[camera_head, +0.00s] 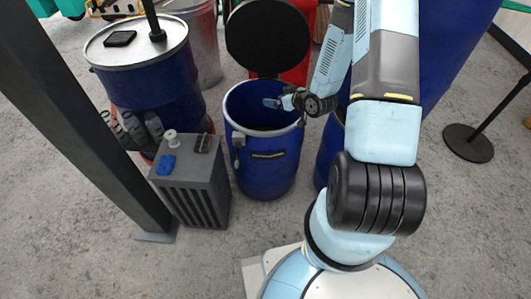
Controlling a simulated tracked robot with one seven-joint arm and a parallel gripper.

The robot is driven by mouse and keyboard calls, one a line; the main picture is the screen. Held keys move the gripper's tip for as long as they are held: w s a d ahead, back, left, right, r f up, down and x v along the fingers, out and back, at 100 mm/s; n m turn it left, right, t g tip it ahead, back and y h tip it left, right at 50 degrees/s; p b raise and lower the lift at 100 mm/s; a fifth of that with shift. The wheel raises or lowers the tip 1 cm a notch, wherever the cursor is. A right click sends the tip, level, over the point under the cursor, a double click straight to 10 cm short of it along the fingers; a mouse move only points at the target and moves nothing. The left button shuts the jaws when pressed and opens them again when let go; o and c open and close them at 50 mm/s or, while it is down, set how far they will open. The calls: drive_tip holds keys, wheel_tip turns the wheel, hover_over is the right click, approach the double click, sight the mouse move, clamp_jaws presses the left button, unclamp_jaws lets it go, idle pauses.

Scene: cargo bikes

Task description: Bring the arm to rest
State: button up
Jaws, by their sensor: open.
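My arm rises from my base at the lower right, bends at the top of the view and comes back down toward an open blue barrel (265,175). My gripper (272,103) is small in the picture, over the right part of the barrel's mouth, pointing left. It is open, and I see nothing between its fingers. Whether it is above the rim or slightly inside is hard to tell. The barrel's dark inside hides its contents. Its black lid (267,38) stands raised behind the mouth.
A grey ribbed box (195,185) with a blue cap stands left of the barrel. A lidded blue drum (150,85) carries a dark flat object (120,39). A dark post (85,120) crosses the left. Large blue drums (450,40) stand behind my arm. Floor is clear in front.

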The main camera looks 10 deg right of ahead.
drive_tip(key=shift+s+r, duration=0.25)
drive_tip(key=shift+s, duration=0.25)
drive_tip(key=shift+a, duration=0.1)
